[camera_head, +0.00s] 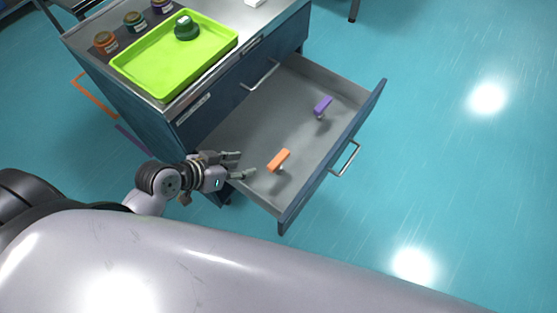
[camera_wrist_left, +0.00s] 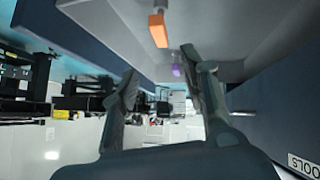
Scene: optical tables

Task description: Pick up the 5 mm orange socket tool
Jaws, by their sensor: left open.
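The orange socket tool (camera_head: 279,160) is in the open drawer (camera_head: 250,133), near its front-left part in the head view. In the left wrist view the orange tool (camera_wrist_left: 158,28) shows at the top, beyond the fingertips. A purple tool (camera_head: 323,105) is farther back in the same drawer; it also shows in the left wrist view (camera_wrist_left: 177,70). My left gripper (camera_head: 241,165) is open and empty at the drawer's near-left end, to the left of the orange tool and apart from it. My right gripper is not in view.
A lime green tray (camera_head: 160,84) with a dark green round object (camera_head: 186,28) sits on the cabinet top. Several small jars, one orange (camera_head: 106,42), stand beside it. The drawer front (camera_head: 335,160) and side walls bound the space around the tools. The drawer floor between the tools is clear.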

